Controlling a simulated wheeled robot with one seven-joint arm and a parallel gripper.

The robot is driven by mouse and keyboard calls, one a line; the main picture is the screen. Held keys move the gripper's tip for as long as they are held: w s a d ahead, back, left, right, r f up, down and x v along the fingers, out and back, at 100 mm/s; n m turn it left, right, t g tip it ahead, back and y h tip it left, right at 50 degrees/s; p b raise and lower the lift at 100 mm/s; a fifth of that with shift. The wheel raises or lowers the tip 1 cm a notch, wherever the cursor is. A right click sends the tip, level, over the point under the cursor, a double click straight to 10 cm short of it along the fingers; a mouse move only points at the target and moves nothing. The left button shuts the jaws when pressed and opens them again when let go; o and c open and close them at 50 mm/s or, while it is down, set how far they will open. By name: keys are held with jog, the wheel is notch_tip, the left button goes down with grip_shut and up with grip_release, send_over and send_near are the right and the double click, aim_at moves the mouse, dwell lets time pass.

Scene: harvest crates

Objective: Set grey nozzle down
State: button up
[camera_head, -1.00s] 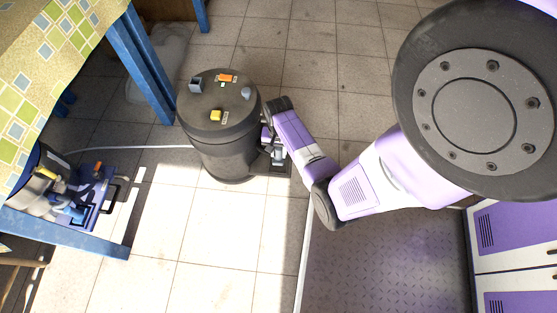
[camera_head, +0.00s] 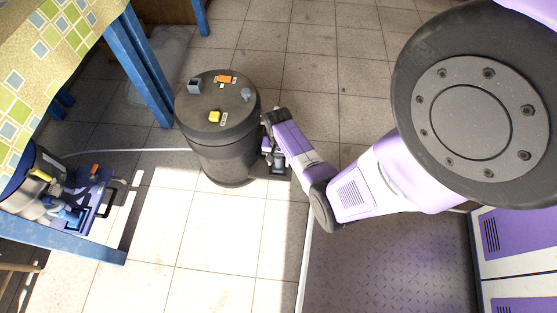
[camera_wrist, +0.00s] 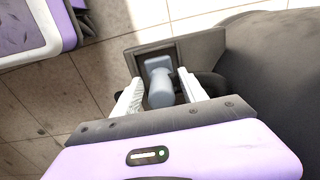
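The grey nozzle (camera_wrist: 160,88) is a blue-grey piece with a round body and a squarer far end. It shows between my fingers in the wrist view, with its far end at a small grey ledge (camera_wrist: 208,46) beside the barrel. My gripper (camera_wrist: 161,76) has its two white fingers on either side of the nozzle, with narrow gaps showing, so it looks open around it. Whether the nozzle rests fully on the ledge is hard to see.
A dark grey barrel (camera_head: 222,155) stands close left of my gripper. On its lid are a grey block (camera_head: 195,87), an orange piece (camera_head: 227,79), a yellow block (camera_head: 214,117) and a small grey knob (camera_head: 246,95). A blue-legged table (camera_head: 143,62) stands left. Tiled floor lies open in front.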

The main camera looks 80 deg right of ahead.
notch_tip(320, 180, up, 12)
jog(key=p, duration=0.5)
jog(key=shift+p, duration=0.3)
jog(key=a+r+n+t+h, duration=0.25)
jog(key=a+n, duration=0.25)
jog(key=a, duration=0.3)
jog(key=a+r+n+t+h, duration=0.2)
jog(key=a+r+n+t, duration=0.15)
jog(key=a, duration=0.45)
jog(key=s+a+r+n+t+y, duration=0.1)
jog(key=a+r+n+t, duration=0.2)
jog(key=r, duration=0.6)
jog(key=s+a+r+n+t+y, duration=0.2)
jog(key=a+r+t, duration=0.1)
jog(key=a+r, duration=0.4)
jog(key=s+a+r+n+t+y, duration=0.1)
jog(key=a+r, duration=0.4)
jog(key=r, duration=0.7)
jog(key=s+n+t, duration=0.1)
jog(key=n+t, duration=0.1)
jog(key=shift+s+a+r+n, duration=0.2)
jog(key=shift+a+r+n, duration=0.1)
jog(key=shift+a+n, duration=0.05)
jog(key=shift+y, duration=0.25)
